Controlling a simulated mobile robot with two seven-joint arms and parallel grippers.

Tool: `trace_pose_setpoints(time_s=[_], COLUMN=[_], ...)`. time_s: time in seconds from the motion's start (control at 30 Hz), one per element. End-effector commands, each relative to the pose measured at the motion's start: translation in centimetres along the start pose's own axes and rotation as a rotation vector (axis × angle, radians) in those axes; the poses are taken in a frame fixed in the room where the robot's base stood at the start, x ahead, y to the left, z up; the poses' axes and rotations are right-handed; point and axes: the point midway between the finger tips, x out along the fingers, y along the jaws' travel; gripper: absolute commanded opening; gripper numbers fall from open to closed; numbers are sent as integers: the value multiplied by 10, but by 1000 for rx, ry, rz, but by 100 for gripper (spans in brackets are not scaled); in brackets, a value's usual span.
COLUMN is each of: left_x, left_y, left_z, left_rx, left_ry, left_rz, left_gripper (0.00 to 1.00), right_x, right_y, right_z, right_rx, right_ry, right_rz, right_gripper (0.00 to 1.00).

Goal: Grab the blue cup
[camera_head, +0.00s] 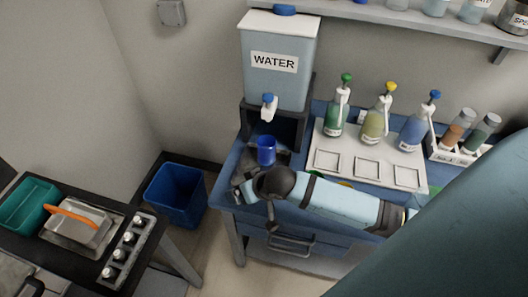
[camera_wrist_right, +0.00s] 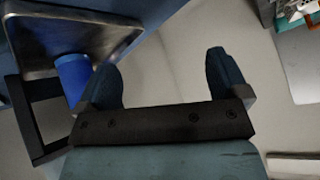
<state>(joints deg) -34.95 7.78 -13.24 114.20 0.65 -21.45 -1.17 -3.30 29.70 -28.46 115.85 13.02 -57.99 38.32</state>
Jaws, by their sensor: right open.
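The blue cup (camera_head: 266,151) stands upright under the tap of the white-labelled water dispenser (camera_head: 278,75). My right gripper (camera_head: 243,184) is in front of the cup and a little to its left, partly hidden by its own wrist. In the right wrist view the gripper (camera_wrist_right: 164,80) is open, with nothing between its fingers. There the cup (camera_wrist_right: 73,78) shows just outside the left finger, and part of it is hidden. I cannot tell whether they touch. My left gripper is not in view.
A white tray (camera_head: 325,160) with green, yellow and blue pump bottles stands right of the dispenser. A rack of tubes (camera_head: 453,151) is further right. A blue bin (camera_head: 178,193) stands on the floor left of the blue table. A drawer handle (camera_head: 291,243) juts from the table front.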

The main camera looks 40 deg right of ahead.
Motion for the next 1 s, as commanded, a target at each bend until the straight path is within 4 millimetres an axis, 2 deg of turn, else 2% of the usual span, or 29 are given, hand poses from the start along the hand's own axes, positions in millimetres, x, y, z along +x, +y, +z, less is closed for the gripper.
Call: trace_pose_setpoints(time_s=[0.03, 0.2, 0.4, 0.57, 0.9, 1.0], left_x=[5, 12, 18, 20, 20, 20], left_y=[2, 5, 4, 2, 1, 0], left_z=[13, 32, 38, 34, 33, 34], left_rx=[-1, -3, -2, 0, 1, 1], left_ry=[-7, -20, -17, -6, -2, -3], left_rz=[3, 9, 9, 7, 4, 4], left_gripper=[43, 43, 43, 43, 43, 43], right_x=[2, -16, -43, -46, 9, 18], right_y=[15, 61, 101, 114, 142, 147], right_z=[-19, -65, -97, -103, -94, -92], right_rx=[20, 164, 296, 336, 339, 339], right_ry=[-19, -83, -84, -80, -81, -80], right_rz=[50, 261, 453, 506, 507, 506], right_gripper=[93, 93, 93, 93, 93, 93])
